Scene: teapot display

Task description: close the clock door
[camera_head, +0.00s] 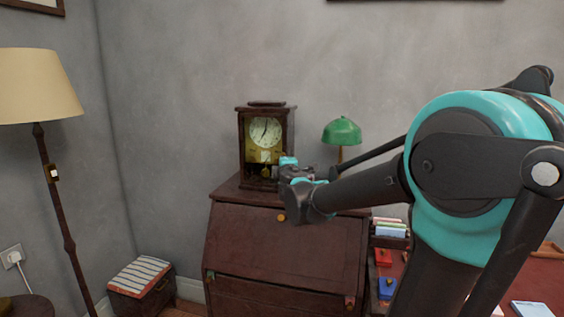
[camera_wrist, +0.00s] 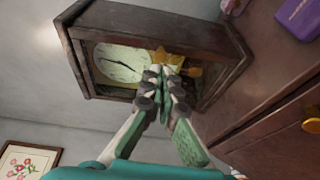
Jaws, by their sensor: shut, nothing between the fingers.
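The clock (camera_head: 264,132) is a dark wooden case with a pale dial and a gold lower part, standing upright on top of a brown desk. The clock also shows in the wrist view (camera_wrist: 120,20), turned on its side, with its round dial (camera_wrist: 122,62) and gold ornament visible. I cannot make out a separate door panel or how far it stands open. My gripper (camera_head: 287,163) is in front of the clock's lower right. In the wrist view my gripper (camera_wrist: 168,68) has its fingertips together and empty, overlapping the clock front; I cannot tell whether they touch it.
The brown desk (camera_head: 280,245) has a sloped front with a round knob. A green lamp (camera_head: 342,131) stands right of the clock. A floor lamp (camera_head: 38,88) and a striped-top box (camera_head: 140,275) are at the left. A purple object (camera_wrist: 298,18) lies near the clock in the wrist view.

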